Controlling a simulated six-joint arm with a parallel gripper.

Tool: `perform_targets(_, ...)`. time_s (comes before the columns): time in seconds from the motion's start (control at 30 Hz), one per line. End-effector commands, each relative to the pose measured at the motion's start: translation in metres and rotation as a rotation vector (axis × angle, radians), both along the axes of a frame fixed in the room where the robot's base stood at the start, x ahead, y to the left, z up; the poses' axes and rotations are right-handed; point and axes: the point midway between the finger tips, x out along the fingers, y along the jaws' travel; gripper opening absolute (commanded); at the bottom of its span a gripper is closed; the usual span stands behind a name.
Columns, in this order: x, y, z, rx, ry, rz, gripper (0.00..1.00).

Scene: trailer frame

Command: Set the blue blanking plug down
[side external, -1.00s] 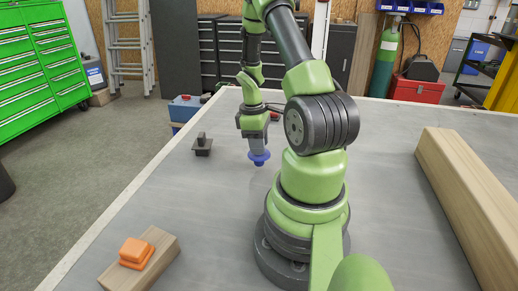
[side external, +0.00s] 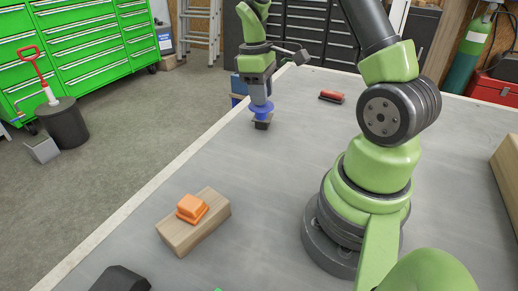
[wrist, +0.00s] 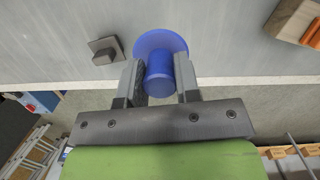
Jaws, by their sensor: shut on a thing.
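The blue blanking plug (side external: 262,108) is between the jaws of my gripper (side external: 261,98), which is shut on it. In the wrist view the plug (wrist: 159,68) shows its round shank between the fingers (wrist: 159,88) and its wide flange beyond the fingertips. It looks upright, flange down. In the side view it overlaps a small dark square-based piece (side external: 262,124); in the wrist view that piece (wrist: 105,50) lies on the bench to the left, apart from the plug. I cannot tell whether the flange touches the grey bench top (side external: 270,190).
An orange plug-like piece (side external: 191,208) sits on a wooden block (side external: 195,230). A red object (side external: 331,96) lies further back. A dark object (side external: 120,280) shows at the front edge of the picture. The bench between the block and my base is clear.

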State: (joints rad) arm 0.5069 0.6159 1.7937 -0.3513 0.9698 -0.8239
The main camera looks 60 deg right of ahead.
Motion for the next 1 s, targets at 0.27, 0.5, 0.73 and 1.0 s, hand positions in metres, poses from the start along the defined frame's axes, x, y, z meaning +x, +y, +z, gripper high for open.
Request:
perform_targets(0.27,0.008,0.009,-0.042,0.004,0.008,0.007,0.05)
perform_targets(0.5,0.008,0.009,-0.07,0.003,0.004,0.007,0.05)
perform_targets(0.73,0.008,0.009,-0.099,0.002,0.002,0.007,0.05)
perform_targets(1.0,0.008,0.008,-0.1,0.001,0.0,0.007,0.05)
